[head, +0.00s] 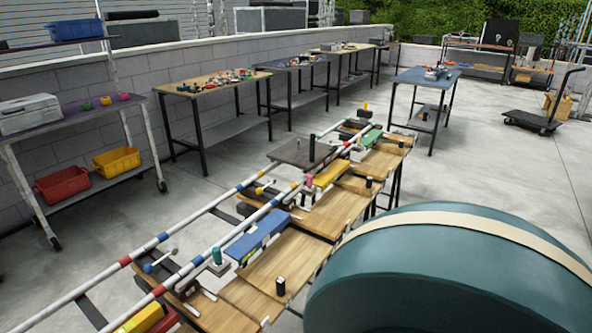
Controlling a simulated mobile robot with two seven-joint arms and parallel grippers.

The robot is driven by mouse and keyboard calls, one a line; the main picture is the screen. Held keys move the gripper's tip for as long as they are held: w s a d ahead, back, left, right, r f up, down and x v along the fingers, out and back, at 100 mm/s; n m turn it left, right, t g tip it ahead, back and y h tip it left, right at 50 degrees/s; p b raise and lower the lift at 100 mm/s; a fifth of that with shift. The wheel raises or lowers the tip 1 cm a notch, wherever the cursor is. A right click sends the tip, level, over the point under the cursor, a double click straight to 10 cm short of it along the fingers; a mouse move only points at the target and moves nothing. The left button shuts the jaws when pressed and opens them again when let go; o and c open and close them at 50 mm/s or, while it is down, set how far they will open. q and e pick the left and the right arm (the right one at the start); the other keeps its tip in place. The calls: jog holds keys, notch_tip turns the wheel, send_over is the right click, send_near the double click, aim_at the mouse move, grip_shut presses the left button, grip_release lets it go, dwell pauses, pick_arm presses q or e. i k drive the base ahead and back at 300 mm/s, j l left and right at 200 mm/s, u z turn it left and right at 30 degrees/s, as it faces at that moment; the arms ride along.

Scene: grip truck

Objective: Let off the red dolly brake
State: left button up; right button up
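Neither of my grippers shows in the head view. Two long rails (208,207) with white, red and blue bands run from the lower left toward the middle. A dark flat platform (291,152) with an upright black post sits over their far end; it may be the dolly. I cannot make out a red brake on it. A blue clamp-like piece (256,236), a yellow piece (329,174) and a small pink-red cylinder (309,181) lie on or beside the wooden bench (291,262). A yellow and red piece (146,318) is partly cut off at the bottom edge.
A large teal rounded shape (430,275) with a cream band hides the lower right. A shelf cart (75,128) stands at the left. Several worktables line the wall, including one (213,83) with small parts. A dark flat cart (532,121) stands far right. Concrete floor lies open between.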

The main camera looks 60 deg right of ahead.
aim_at(346, 143)
jog(key=z, duration=2.15)
jog(key=i+l+u, duration=0.1)
jog(key=u, duration=0.5)
jog(key=i+l+u, duration=0.3)
jog(key=l+u, duration=0.15)
jog(key=l, duration=0.15)
jog(key=i+l+u, duration=0.2)
jog(key=l+u, duration=0.1)
jog(key=l, duration=0.45)
jog(key=i+l+u, duration=0.1)
jog(key=l, duration=0.5)
